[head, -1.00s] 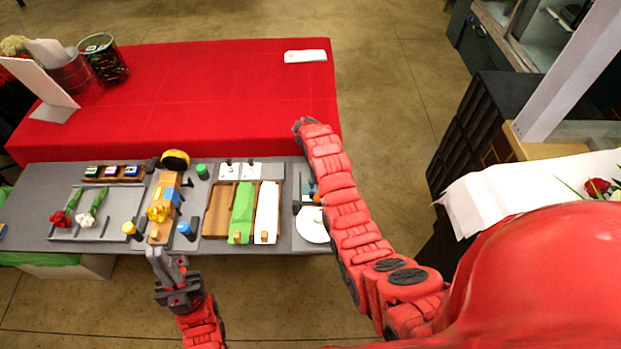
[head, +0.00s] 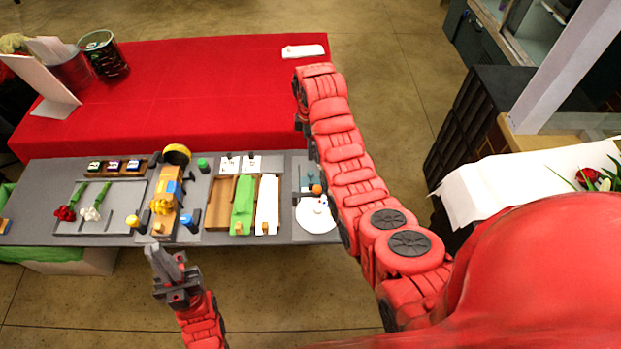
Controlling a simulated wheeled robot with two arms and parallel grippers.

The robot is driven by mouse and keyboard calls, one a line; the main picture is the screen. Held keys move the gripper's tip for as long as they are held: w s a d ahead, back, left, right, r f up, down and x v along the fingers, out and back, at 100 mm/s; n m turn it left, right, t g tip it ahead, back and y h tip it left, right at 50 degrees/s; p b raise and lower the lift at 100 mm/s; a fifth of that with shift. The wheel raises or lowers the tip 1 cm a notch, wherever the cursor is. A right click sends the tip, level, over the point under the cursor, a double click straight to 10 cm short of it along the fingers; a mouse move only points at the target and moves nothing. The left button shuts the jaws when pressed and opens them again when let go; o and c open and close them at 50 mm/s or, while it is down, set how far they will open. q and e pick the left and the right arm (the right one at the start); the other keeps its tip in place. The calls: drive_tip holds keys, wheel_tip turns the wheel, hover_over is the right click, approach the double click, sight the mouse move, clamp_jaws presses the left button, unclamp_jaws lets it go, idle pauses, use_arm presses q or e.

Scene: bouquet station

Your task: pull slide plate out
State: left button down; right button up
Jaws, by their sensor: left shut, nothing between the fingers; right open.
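The wooden slide plate (head: 157,226) lies in a grey fixture on the bench, with a small wooden knob at its near end. A yellow flower (head: 161,205) and a blue part (head: 171,188) sit over it. My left gripper (head: 165,258) is shut and empty, just in front of the bench's near edge, below the knob and apart from it. My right gripper (head: 299,105) is open, over the far right, largely hidden by its own red arm.
A green board (head: 242,205) and a white board (head: 267,202) lie in a wooden tray. A yellow-topped post (head: 132,221) and a blue-topped post (head: 186,221) flank the fixture. A white round plate (head: 316,214) is at right. Red and white flowers lie left.

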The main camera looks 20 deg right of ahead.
sight(311, 173)
wheel_tip(311, 173, down, 9)
drive_tip(key=b, duration=0.7)
drive_tip(key=shift+f+b, duration=0.15)
drive_tip(key=shift+b, duration=0.25)
wheel_tip(311, 173, down, 3)
drive_tip(key=shift+f+p, duration=0.2)
drive_tip(key=shift+p, duration=0.55)
drive_tip(key=shift+f, duration=0.55)
clamp_jaws()
